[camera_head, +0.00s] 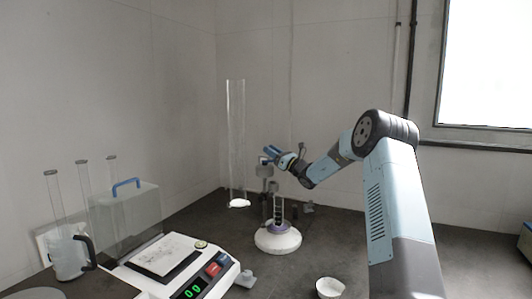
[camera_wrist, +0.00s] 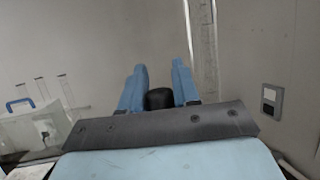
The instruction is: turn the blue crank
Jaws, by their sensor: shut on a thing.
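The sieve shaker stands on the dark bench, with a round white base (camera_head: 278,239) and a slim upright frame above it. The crank (camera_head: 264,160) is at the top of the frame, small and mostly covered by my gripper (camera_head: 270,152). In the wrist view, a black knob (camera_wrist: 159,98) sits between the two blue fingers of my gripper (camera_wrist: 159,80). My gripper is shut on this knob, which appears to be the crank's handle. The crank's blue part cannot be told apart from my blue fingers.
A tall clear tube (camera_head: 236,130) stands just behind and left of the shaker. A balance (camera_head: 176,262) with a green display is at the front left, near a clear box (camera_head: 128,215), cylinders and a jug (camera_head: 70,258). A small white bowl (camera_head: 330,288) lies in front.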

